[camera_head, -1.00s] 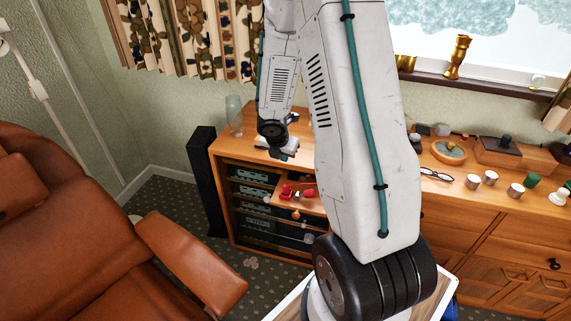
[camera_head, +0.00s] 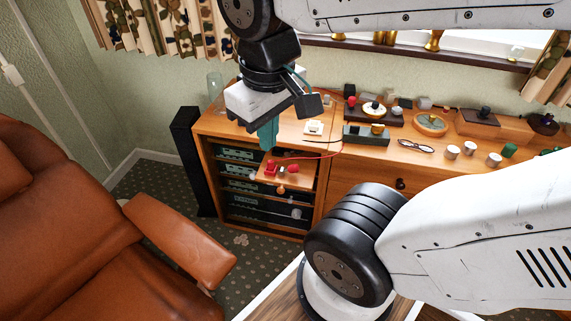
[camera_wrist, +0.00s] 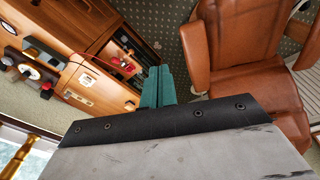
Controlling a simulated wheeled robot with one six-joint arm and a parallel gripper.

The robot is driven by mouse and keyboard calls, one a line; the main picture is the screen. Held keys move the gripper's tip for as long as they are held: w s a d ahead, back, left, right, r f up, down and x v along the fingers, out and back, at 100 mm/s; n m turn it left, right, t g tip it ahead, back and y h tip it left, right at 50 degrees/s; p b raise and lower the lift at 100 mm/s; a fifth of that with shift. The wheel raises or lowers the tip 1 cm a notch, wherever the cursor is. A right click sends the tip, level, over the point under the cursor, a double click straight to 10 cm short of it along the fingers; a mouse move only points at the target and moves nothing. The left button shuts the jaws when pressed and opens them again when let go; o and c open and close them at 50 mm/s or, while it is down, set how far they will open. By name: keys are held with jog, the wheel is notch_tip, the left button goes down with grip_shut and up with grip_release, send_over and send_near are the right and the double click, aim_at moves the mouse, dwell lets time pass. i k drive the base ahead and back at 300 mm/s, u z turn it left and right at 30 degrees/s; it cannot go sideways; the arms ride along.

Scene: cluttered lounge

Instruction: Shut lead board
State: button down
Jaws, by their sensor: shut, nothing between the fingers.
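The lead board, a small wooden pull-out board (camera_head: 302,180), sticks out from the front of the wooden cabinet with red clips and a red lead on it. Its knob (camera_head: 281,189) is on the front edge. In the wrist view the board (camera_wrist: 127,73) shows with the red lead on it, left of the fingers. My gripper (camera_head: 268,142) points down with its teal fingers shut and empty. In the head view its tips appear just above and left of the red clips (camera_head: 271,168); the exact gap cannot be told.
The cabinet top (camera_head: 213,122) holds a glass vase (camera_head: 215,86), a white plate-like piece (camera_head: 314,127), a dark box (camera_head: 365,135) and several cups. Audio units (camera_head: 240,153) fill the shelves. A black speaker (camera_head: 188,150) and a leather armchair (camera_head: 70,225) stand left.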

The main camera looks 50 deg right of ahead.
aim_at(305, 180)
jog(key=u, duration=0.05)
jog(key=k, duration=1.2)
jog(key=u, duration=0.35)
jog(key=i, duration=0.8)
jog(key=z, duration=0.1)
